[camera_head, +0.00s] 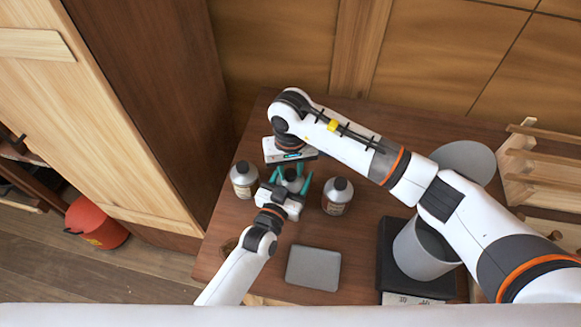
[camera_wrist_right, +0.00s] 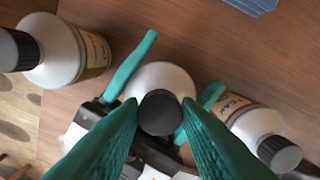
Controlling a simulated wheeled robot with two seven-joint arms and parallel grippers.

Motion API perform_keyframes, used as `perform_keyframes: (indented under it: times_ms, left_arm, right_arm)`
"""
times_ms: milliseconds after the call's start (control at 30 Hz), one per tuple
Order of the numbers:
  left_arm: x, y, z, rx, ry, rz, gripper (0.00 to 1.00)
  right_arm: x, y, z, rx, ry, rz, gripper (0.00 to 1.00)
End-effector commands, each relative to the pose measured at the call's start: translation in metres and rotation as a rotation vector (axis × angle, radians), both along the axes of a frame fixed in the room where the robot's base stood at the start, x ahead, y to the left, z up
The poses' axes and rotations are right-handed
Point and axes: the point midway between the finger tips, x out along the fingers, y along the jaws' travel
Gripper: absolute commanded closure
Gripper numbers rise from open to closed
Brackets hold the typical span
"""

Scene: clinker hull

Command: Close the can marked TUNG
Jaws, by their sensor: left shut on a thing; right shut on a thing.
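A grey can with a shoulder (camera_head: 291,185) stands between two similar cans, its label hidden. My left gripper (camera_head: 291,177) is shut on its body from the near side; its green fingers also show in the right wrist view (camera_wrist_right: 181,70). My right gripper (camera_wrist_right: 160,106) is above this can (camera_wrist_right: 165,76), shut on a black cap (camera_wrist_right: 160,114). The cap is over the can's top; whether it is seated cannot be told. A left can (camera_head: 243,180) and a right can (camera_head: 337,196) have black caps on. The right can's label (camera_wrist_right: 232,106) seems to read TEAK.
A flat grey tin (camera_head: 313,268) lies near the table's front. A grey cylindrical container (camera_head: 420,252) stands on a dark scale at right, partly behind my right arm. A grey disc (camera_head: 464,160) and a wooden rack (camera_head: 540,165) are farther right.

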Motion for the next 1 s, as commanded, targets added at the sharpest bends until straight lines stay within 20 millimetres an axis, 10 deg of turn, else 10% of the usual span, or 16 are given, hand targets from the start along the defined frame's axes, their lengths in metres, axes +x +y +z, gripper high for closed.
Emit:
perform_keyframes:
  times_ms: [367, 1000]
  left_arm:
    - [0.0001, -0.0001, 0.0004, 0.0, -0.001, 0.0, 1.0]
    - [0.0, -0.0002, 0.0003, 0.0, -0.001, 0.0, 1.0]
  right_arm:
    - [0.0014, -0.0009, 0.001, -0.002, -0.005, -0.221, 0.98]
    - [0.0003, -0.0003, -0.0008, 0.0, -0.001, -1.69, 0.98]
